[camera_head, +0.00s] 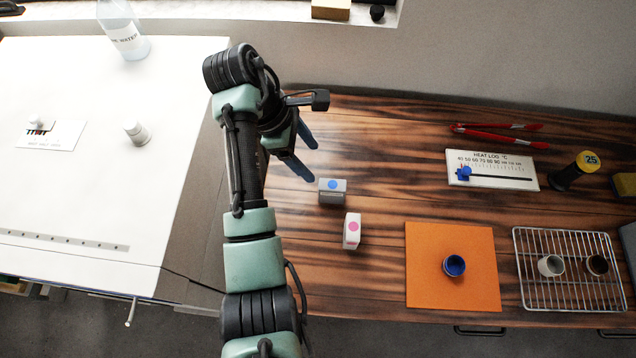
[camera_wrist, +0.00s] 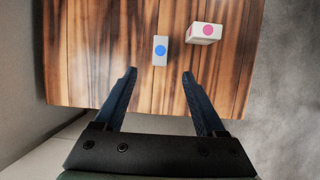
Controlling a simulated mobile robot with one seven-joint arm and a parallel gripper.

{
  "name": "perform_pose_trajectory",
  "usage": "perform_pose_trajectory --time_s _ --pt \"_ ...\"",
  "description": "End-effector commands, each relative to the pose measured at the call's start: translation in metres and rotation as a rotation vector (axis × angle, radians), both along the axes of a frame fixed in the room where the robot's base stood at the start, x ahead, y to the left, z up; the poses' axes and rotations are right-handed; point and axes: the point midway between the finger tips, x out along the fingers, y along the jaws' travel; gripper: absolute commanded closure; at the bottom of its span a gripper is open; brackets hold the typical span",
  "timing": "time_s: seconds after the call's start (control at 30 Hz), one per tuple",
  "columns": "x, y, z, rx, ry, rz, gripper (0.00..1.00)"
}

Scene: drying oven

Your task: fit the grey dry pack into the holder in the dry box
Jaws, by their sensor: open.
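The grey dry pack (camera_head: 333,196), a small block with a blue dot on its top, stands on the wooden bench. It also shows in the wrist view (camera_wrist: 160,59), just beyond the fingertips and between their lines. My gripper (camera_head: 308,158) is open and empty, to the upper left of the pack in the head view. Its two dark blue fingers show apart in the wrist view (camera_wrist: 159,74). I cannot make out the dry box or its holder in either view.
A white pack with a pink dot (camera_head: 351,234) stands close to the grey one. An orange mat (camera_head: 425,285) with a blue cup, a wire rack (camera_head: 530,297) with two small cups, and a heat log board (camera_head: 510,180) lie to the right. A large white surface (camera_head: 90,185) is left.

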Motion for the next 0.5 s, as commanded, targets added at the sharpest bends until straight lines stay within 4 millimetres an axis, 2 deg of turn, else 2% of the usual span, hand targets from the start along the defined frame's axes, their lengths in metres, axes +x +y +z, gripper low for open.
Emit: perform_pose_trajectory --time_s 0.1,0.3,0.5 --pt "-0.006 -0.005 -0.014 -0.009 0.036 0.011 0.28" --pt "-0.005 -0.019 -0.049 -0.008 0.033 0.010 0.28" --pt "-0.004 -0.028 -0.071 -0.006 0.027 0.010 0.28"
